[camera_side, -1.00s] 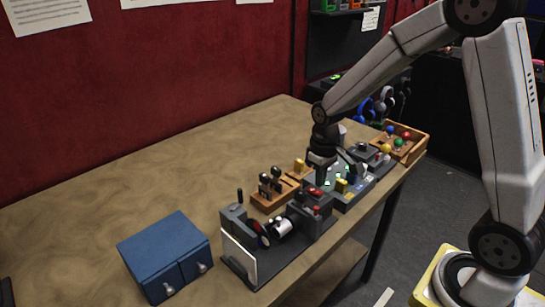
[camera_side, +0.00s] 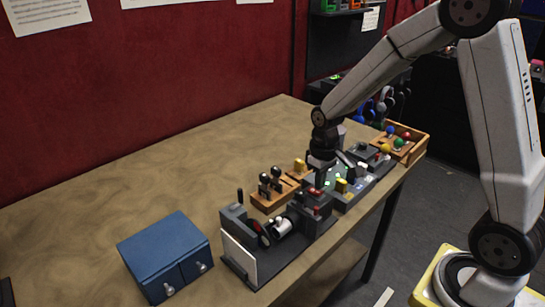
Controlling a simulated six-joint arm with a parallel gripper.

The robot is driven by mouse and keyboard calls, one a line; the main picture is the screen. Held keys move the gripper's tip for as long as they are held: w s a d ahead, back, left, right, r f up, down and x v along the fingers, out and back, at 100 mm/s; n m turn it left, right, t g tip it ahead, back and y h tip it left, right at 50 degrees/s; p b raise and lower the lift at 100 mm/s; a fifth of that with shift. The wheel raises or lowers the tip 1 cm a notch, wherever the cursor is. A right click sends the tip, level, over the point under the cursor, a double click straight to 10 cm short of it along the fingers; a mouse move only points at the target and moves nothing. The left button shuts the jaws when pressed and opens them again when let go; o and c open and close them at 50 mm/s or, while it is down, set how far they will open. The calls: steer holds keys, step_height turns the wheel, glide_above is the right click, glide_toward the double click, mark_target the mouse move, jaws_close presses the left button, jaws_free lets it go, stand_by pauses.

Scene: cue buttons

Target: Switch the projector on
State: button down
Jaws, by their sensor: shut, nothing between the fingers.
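The projector (camera_side: 283,228) looks to be the dark grey device near the table's front edge, with a white cylinder, a round disc (camera_side: 264,240) and a white upright screen (camera_side: 239,258) at its left end. Red-topped controls (camera_side: 316,196) stand on its right part. My gripper (camera_side: 318,185) points down just behind and above these red-topped controls. It is shut and empty. Its fingertips are small and partly hidden, so I cannot tell whether they touch a control.
A blue cabinet (camera_side: 163,248) stands at the left. A wooden block with black-knobbed levers (camera_side: 270,188) lies behind the projector. A panel with green lights (camera_side: 339,183) and a wooden tray of coloured balls (camera_side: 408,139) are to the right. The table's back left is clear.

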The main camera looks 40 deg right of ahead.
mark_target(319, 192)
steer(key=shift+f, duration=0.8)
stand_by(0.8)
steer(key=shift+r, duration=3.5)
steer(key=s+a+f+t, duration=0.2)
steer(key=s+a, duration=0.4)
steer(key=s, duration=0.4)
steer(key=shift+f+t, duration=0.3)
steer(key=shift+f, duration=0.5)
